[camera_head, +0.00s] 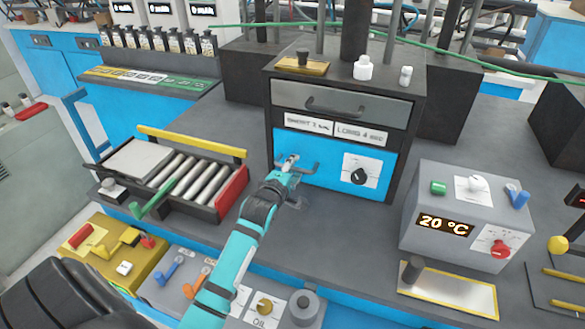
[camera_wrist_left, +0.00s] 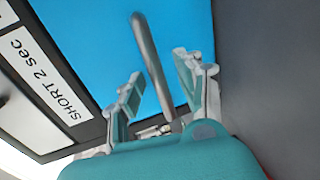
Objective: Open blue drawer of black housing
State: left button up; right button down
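The black housing (camera_head: 412,125) stands at the back middle of the bench. Its blue drawer (camera_head: 325,150) is the lower front, flush with the housing, with a bar handle (camera_head: 312,170) on its left half. My left gripper (camera_head: 291,164) is at the left part of this handle. In the left wrist view, its two fingers (camera_wrist_left: 160,92) are apart, with the handle bar (camera_wrist_left: 152,62) between them and the blue front (camera_wrist_left: 95,40) beyond. I see a gap beside the bar, so the fingers are not closed on it. My right gripper is not in view.
A grey drawer (camera_head: 340,104) sits above the blue one. A roller tray (camera_head: 190,181) stands at left and a grey temperature box (camera_head: 460,215) at right. Small control boxes line the front. The bench before the blue drawer is mostly clear.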

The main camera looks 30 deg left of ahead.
pick_arm(q)
jog(key=c, duration=0.7)
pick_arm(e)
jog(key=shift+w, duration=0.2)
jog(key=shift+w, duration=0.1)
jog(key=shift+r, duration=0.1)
